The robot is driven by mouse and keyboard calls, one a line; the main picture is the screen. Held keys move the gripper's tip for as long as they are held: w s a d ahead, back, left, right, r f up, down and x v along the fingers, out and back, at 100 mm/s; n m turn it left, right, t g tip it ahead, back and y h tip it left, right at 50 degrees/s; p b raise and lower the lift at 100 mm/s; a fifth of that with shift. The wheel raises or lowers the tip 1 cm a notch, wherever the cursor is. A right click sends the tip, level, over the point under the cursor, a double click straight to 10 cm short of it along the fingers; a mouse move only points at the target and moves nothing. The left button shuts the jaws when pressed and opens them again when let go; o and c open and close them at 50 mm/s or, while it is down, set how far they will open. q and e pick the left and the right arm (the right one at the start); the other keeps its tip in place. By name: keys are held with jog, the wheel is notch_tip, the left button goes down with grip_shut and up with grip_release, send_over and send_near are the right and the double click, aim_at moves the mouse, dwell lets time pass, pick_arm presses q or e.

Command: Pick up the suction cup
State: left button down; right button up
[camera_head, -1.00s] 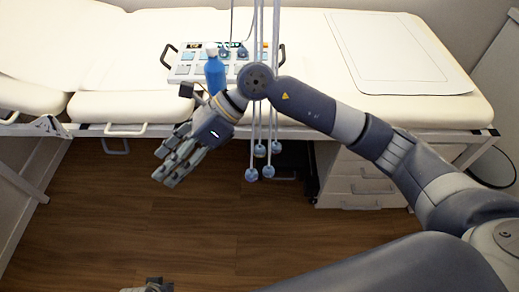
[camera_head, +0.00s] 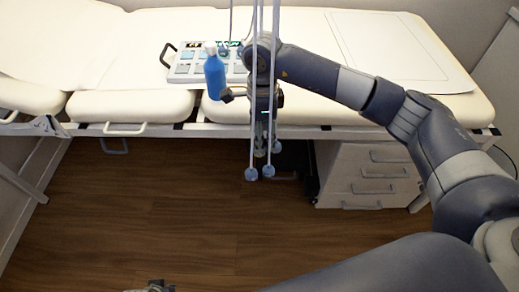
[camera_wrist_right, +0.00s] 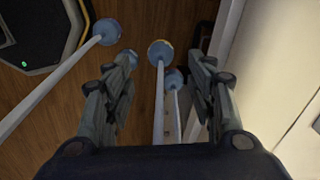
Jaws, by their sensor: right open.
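Several blue suction cups hang on pale cables in front of the bed. In the head view one suction cup (camera_head: 251,174) hangs at the left and another (camera_head: 268,171) beside it. My right gripper (camera_head: 264,146) points down among the cables, partly hidden by them. In the right wrist view the gripper (camera_wrist_right: 165,65) is open, with one suction cup (camera_wrist_right: 160,52) between its fingertips and another (camera_wrist_right: 173,78) close by. A further suction cup (camera_wrist_right: 107,31) lies outside the left finger. A small part of my left gripper (camera_head: 155,286) shows at the bottom edge of the head view.
A white padded bed (camera_head: 135,105) runs across the back. A blue bottle (camera_head: 215,75) and a panel with blue buttons (camera_head: 185,65) are on it. A white drawer cabinet (camera_head: 355,180) stands under the bed at right. The wooden floor in front is clear.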

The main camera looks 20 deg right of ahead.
jog(key=f, duration=0.4)
jog(key=shift+w+a+f, duration=0.1)
jog(key=shift+a+f, duration=0.15)
jog(key=shift+f+b, duration=0.3)
jog(key=c, duration=1)
pick_arm(q)
jog(key=shift+v, duration=0.8)
pick_arm(e)
jog(key=shift+c, duration=0.3)
